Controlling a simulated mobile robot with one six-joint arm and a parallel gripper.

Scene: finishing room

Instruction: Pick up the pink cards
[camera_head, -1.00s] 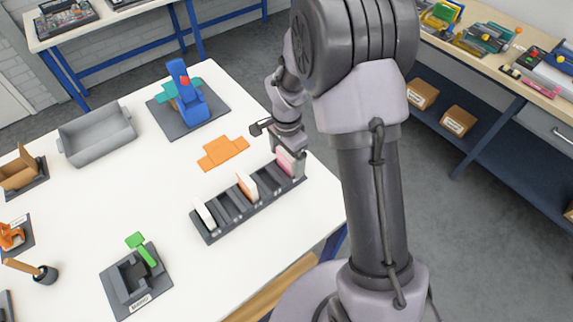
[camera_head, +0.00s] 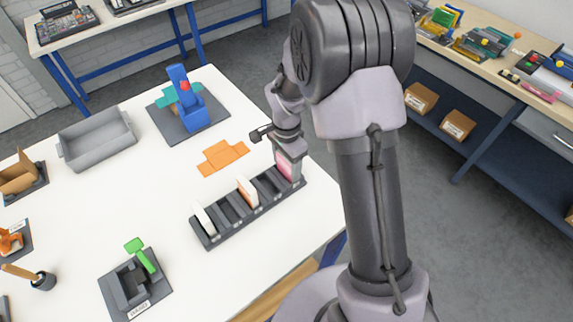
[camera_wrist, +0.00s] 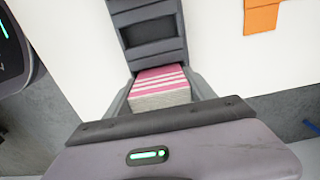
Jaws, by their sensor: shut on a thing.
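The pink cards (camera_head: 288,166) are a small stack with a pink, white-striped face, at the right end of the dark slotted rack (camera_head: 205,238) on the white table. In the wrist view the stack (camera_wrist: 160,88) sits between the two fingers of my gripper (camera_wrist: 162,100), which is shut on it. In the head view my gripper (camera_head: 288,158) reaches down over the stack from above. The stack's lower end is close to the rack's end slot; I cannot tell whether it is clear of the rack.
White cards (camera_head: 204,218) and orange-edged cards (camera_head: 247,191) stand in other rack slots. A flat orange cutout (camera_head: 222,157), a grey bin (camera_head: 97,139), a blue device (camera_head: 186,100) and a green-levered fixture (camera_head: 136,281) are on the table. Bare tabletop lies left of the rack.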

